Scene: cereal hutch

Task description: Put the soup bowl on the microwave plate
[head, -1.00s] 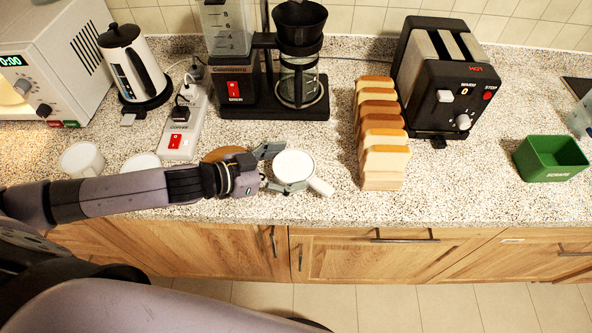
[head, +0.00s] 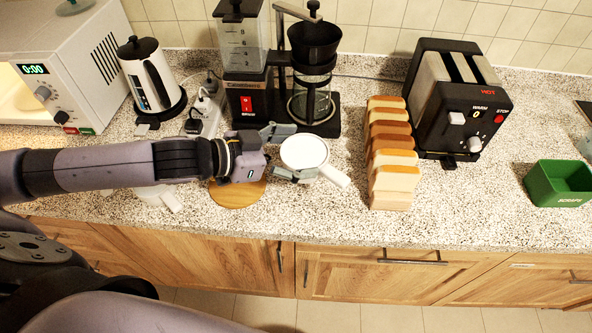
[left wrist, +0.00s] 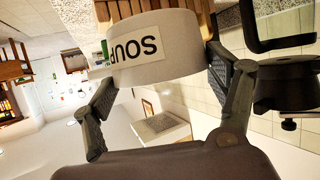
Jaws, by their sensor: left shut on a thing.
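The soup bowl (head: 304,151) is white with a handle pointing to the lower right. In the left wrist view, a label reading SOUP shows on its side (left wrist: 185,50), upside down. My left gripper (head: 283,153) is shut on the bowl, one finger on each side, in front of the coffee maker. The bowl appears held above the counter. The white microwave (head: 75,55) stands at the far left, its display at 0:00 and its lit interior partly at the picture edge. My right gripper is not in view.
A round wooden board (head: 237,195) lies below my left wrist. A kettle (head: 151,78), a power strip (head: 209,112) and a coffee maker (head: 246,95) stand behind my arm. Bread slices (head: 392,165), a toaster (head: 460,100) and a green scraps bin (head: 560,184) stand to the right.

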